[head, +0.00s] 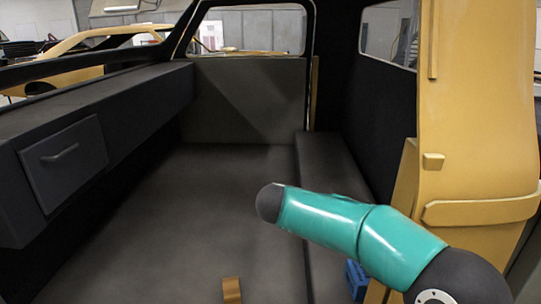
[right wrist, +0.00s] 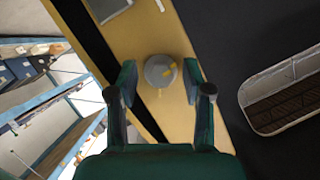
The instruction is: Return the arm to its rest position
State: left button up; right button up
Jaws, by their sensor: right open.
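My right arm (head: 350,225) comes in from the lower right of the head view as a teal link with dark joints, across the opening of a yellow vehicle shell. My right gripper is not visible in the head view. In the right wrist view the right gripper (right wrist: 159,68) is open, its two teal fingers apart with nothing held between them. A grey round part with yellow marks (right wrist: 158,72) on a yellow body panel shows in the gap between the fingers; I cannot tell how far off it is. My left gripper is not in view.
A yellow pillar (head: 480,120) stands close to my right arm. A dark ledge with a handled drawer (head: 65,160) runs along the left. The dark floor (head: 215,200) is mostly clear, with a small brown piece (head: 231,289) at the front. A blue object (head: 356,278) lies below the arm.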

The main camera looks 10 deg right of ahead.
jog(key=shift+w+a+f+t+b, duration=0.15)
jog(key=shift+f+t+b, duration=0.15)
jog(key=shift+f, duration=0.2)
jog(key=w+f+n+t+p, duration=0.1)
jog(key=w+f+n+t, duration=0.65)
jog(key=w+f, duration=0.2)
jog(key=a+f+n+t+y+p, duration=0.1)
jog(key=a+f+n+t+y, duration=0.2)
jog(key=f, duration=0.5)
jog(key=a+f+n+y+p, duration=0.1)
jog(key=a+f+n+y, duration=0.3)
jog(key=f, duration=0.5)
jog(key=s+a+f+n+g+y, duration=0.2)
jog(key=s+a+f+n+y, duration=0.15)
jog(key=s+f, duration=0.25)
jog(key=s+a+f+n+g+y, duration=0.2)
jog(key=s+a+f+y, duration=0.15)
jog(key=s+f, duration=0.25)
jog(key=s+a+f+n+g+y, duration=0.1)
jog(key=s+a+f+g+y, duration=0.1)
jog(key=s, duration=0.7)
jog(key=s+a+f+n+g+y+p, duration=0.1)
jog(key=s+a+f+g+y, duration=0.1)
jog(key=s, duration=0.7)
jog(key=shift+a+g, duration=0.15)
jog(key=shift+g, duration=0.7)
